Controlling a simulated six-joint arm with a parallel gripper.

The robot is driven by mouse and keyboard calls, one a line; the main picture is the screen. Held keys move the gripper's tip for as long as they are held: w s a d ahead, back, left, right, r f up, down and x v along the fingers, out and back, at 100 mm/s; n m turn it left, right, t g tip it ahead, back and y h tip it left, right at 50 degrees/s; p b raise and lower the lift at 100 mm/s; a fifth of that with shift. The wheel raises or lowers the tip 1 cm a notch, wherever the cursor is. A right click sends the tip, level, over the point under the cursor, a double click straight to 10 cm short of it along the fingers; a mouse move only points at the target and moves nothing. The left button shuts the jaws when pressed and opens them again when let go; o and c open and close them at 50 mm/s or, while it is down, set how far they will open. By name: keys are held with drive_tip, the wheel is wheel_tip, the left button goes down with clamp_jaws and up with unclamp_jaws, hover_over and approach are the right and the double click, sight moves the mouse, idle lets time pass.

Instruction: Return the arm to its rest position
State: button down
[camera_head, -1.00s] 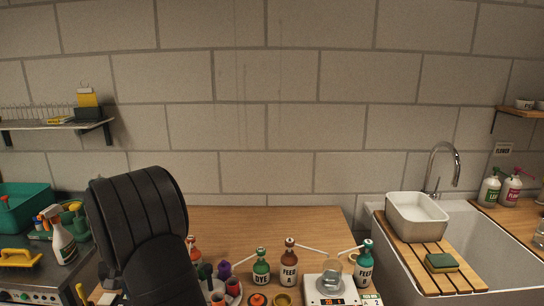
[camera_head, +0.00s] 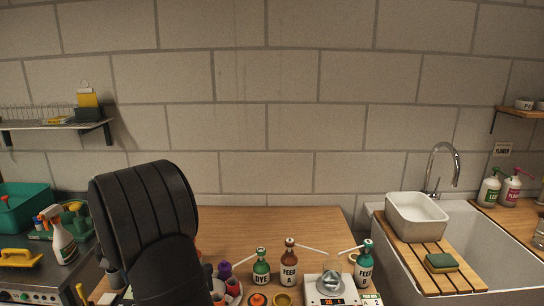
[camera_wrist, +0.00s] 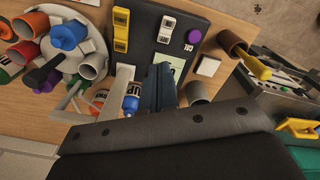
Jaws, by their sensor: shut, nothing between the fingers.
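My gripper (camera_wrist: 161,88) shows in the wrist view as two dark blue-grey fingers close together, shut and empty. In the head view my black arm rises at the lower left of the wooden bench, and the gripper itself is hidden there.
A round holder (camera_wrist: 92,48) with cups and colored caps lies left of the fingers. In the head view, dye (camera_head: 261,270) and feed (camera_head: 289,266) bottles and a scale (camera_head: 325,296) stand along the bench's front. The bench (camera_head: 250,225) behind them is clear.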

drive_tip(key=w+d+r+m, duration=0.1)
drive_tip(key=w+d+r, duration=0.45)
drive_tip(key=d, duration=0.45)
drive_tip(key=w+d+r+m, duration=0.1)
drive_tip(key=w+d+r, duration=0.3)
drive_tip(key=d+r, duration=0.4)
drive_tip(key=s+a+f, duration=0.2)
drive_tip(key=a+f, duration=0.1)
drive_tip(key=f, duration=0.4)
drive_tip(key=shift+s+a+f+n, duration=0.15)
drive_tip(key=shift+f+n, duration=0.15)
drive_tip(key=shift+n, duration=0.1)
drive_tip(key=c, duration=2.2)
unclamp_jaws()
